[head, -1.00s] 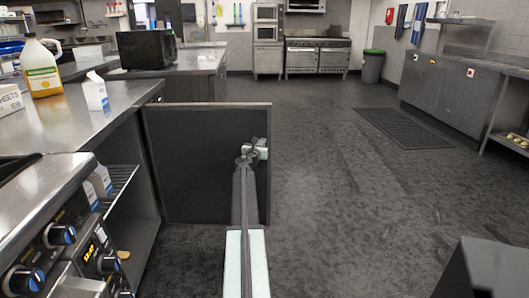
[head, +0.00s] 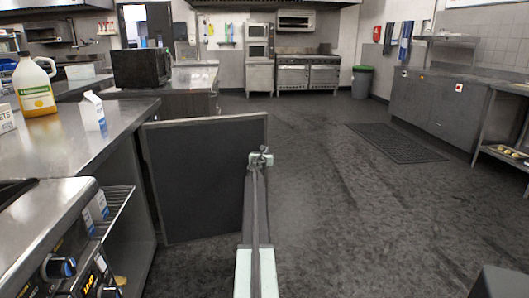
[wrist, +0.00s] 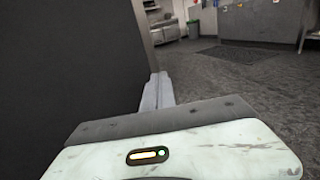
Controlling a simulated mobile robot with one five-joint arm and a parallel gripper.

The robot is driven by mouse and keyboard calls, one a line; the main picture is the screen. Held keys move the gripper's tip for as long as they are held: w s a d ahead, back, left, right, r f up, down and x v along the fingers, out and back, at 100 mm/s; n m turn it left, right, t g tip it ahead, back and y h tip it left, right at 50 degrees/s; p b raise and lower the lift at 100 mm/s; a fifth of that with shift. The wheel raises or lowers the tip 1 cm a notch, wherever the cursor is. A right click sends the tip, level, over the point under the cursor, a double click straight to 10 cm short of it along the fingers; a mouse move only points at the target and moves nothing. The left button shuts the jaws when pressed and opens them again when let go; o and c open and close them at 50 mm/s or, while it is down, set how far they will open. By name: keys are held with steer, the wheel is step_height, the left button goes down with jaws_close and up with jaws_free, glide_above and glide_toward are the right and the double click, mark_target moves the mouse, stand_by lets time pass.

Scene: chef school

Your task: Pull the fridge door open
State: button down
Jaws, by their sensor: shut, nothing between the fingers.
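The fridge door (head: 200,180) is a dark flat panel with a thin light rim. It stands wide open, swung out from the left counter's cabinet. In the wrist view the door (wrist: 60,70) fills the left side as a dark surface. My gripper (head: 261,157) is near the door's free right edge, on its inner side. In the wrist view the fingers of my gripper (wrist: 157,92) are together and empty, beside the door's edge. I cannot tell whether they touch it. The fridge's inside shows a wire shelf (head: 117,212) with cartons (head: 96,208).
Open dark floor (head: 330,200) lies to the right, with a mat (head: 395,143) and steel cabinets (head: 430,100).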

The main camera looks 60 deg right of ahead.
steer(key=s+a, duration=0.9)
steer(key=a, duration=0.1)
steer(key=shift+s, duration=0.4)
